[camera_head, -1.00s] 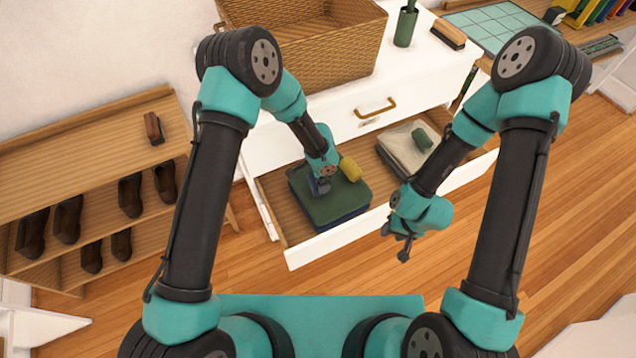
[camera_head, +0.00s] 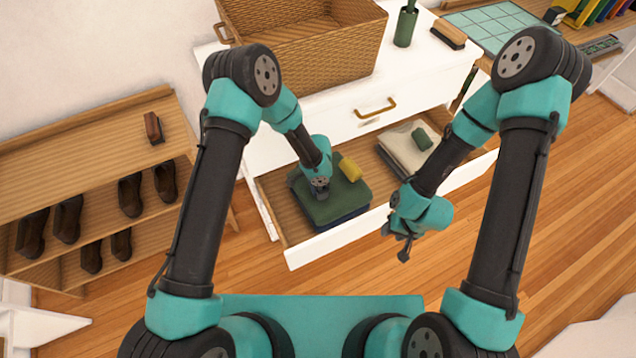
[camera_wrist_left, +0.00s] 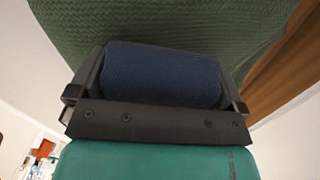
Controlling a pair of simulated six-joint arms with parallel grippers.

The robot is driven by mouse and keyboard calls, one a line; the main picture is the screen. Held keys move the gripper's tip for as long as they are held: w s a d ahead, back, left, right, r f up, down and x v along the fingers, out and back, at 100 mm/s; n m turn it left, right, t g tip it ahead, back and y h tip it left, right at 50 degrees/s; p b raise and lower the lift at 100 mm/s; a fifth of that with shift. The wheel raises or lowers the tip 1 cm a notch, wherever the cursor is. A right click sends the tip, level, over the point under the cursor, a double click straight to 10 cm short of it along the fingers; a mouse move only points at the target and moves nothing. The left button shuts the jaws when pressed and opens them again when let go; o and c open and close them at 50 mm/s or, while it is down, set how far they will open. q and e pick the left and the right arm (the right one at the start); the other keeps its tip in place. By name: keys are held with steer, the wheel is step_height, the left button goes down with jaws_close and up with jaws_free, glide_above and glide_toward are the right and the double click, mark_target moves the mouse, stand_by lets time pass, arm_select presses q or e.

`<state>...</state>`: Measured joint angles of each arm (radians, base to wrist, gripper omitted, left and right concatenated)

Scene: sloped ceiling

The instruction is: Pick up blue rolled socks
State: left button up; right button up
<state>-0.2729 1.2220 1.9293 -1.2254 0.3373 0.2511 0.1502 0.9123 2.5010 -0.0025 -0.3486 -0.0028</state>
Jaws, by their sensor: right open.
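The blue rolled socks (camera_wrist_left: 162,75) lie between the two fingers of my left gripper (camera_wrist_left: 165,85) in the left wrist view. A finger stands close at each end of the roll; I cannot tell whether they press on it. Behind the roll is the green folded cloth (camera_wrist_left: 60,25). In the head view my left gripper (camera_head: 322,192) is low over the green cloth stack (camera_head: 342,205) in the open drawer, and hides the blue socks. My right gripper (camera_head: 400,245) is open and empty, in front of the drawer.
A yellow roll (camera_head: 350,169) lies on the green stack. A dark green roll (camera_head: 421,138) lies on pale cloth (camera_head: 402,150) in the drawer's right part. The drawer front (camera_head: 340,238) borders the space. A wicker basket (camera_head: 335,55) stands above; a shoe rack (camera_head: 100,135) is at left.

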arm_select(q)
steer(key=c, duration=0.5)
steer(key=shift+r, duration=0.15)
step_height(320, 180, up, 10)
steer(key=shift+f, duration=0.1)
stand_by(0.7)
